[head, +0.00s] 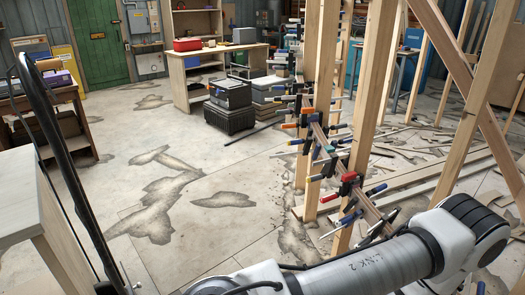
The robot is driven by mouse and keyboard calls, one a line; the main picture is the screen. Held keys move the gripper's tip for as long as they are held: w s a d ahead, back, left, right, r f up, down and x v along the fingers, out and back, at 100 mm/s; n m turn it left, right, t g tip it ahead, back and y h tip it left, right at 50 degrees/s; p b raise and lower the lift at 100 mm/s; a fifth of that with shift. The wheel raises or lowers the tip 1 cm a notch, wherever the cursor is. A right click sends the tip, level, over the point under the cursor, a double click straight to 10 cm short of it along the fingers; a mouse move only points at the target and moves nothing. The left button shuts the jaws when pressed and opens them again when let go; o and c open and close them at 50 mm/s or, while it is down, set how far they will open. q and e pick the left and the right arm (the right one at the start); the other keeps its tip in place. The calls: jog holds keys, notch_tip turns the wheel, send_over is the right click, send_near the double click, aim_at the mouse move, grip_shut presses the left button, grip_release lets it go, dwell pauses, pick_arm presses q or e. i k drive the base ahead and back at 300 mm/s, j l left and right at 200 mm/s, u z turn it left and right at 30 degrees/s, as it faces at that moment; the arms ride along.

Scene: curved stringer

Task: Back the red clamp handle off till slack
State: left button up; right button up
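A row of bar clamps grips a curved wooden stringer (322,140) that runs between upright timber posts. A clamp with a red block (349,177) sits near the stringer's nearer end. A short red handle (329,197) sticks out to its left, by the post. I cannot tell which of these red parts belongs to which clamp, or how tight it is. Other clamps have blue, green, orange and black handles. A grey and white arm of mine crosses the lower right, in front of the nearest clamps. Neither gripper shows in this view.
Upright posts (372,90) and a diagonal brace (470,85) crowd the right side. Loose boards (425,175) lie on the floor behind. A workbench (205,65) and black cases (230,105) stand farther back. The stained concrete floor left of the clamps is open.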

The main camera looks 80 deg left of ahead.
aim_at(324, 199)
jog(key=u, duration=1.95)
jog(key=i+l+z, duration=0.25)
jog(key=i, duration=0.15)
jog(key=i+z, duration=0.2)
jog(key=i, duration=0.25)
